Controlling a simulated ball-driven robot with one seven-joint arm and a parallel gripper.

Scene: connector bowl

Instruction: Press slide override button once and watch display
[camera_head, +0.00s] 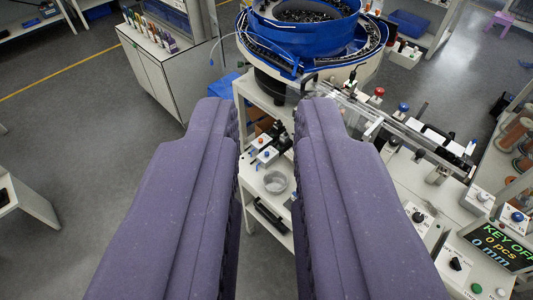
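My gripper (271,108) is open and empty, its two purple fingers spread wide in the middle of the view. The display (497,246) at the lower right is a dark screen reading "KEY OFF", "0 pcs" and "0 mm". Near it are a blue button (517,216), a green button (476,288) and a white button (501,293). A red button (379,91) and another blue button (403,106) stand along the rail right of the fingertips. The labels are too small to read, so I cannot tell which is the slide override button. My fingers touch none of these.
A blue bowl feeder (305,38) with dark parts stands beyond the fingertips. Two small button boxes (265,148) and a clear cup (276,182) show between the fingers. Dark rotary switches (418,216) sit on the right panel.

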